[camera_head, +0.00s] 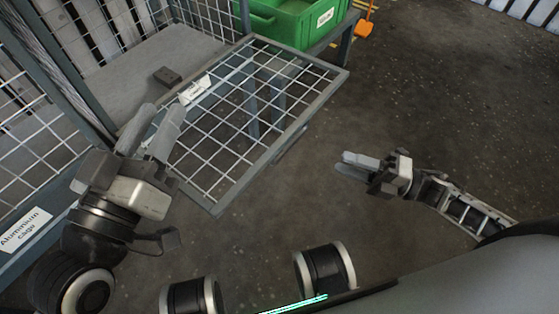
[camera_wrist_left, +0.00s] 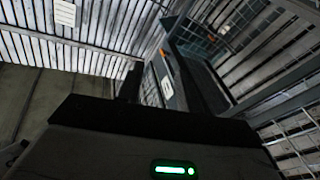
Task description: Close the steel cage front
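The steel cage front (camera_head: 243,157) is a grey-framed wire mesh panel in the head view. It is swung down and juts out from the cage into the room, with a white label (camera_head: 196,90) near its cage-side edge. My left gripper (camera_head: 152,128) is open, its two grey fingers apart, at the panel's left side near the cage opening. I cannot tell whether a finger touches the frame, and nothing shows between the fingers. My right gripper (camera_head: 352,165) is empty, over the floor to the right of the panel. Its fingers overlap in view.
The cage floor (camera_head: 150,65) is grey and holds a small dark block (camera_head: 167,76). A neighbouring mesh cage with an "Aluminium cage" label (camera_head: 22,231) stands at left. A green crate (camera_head: 295,22) sits on a stand behind the panel. The floor at right is clear.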

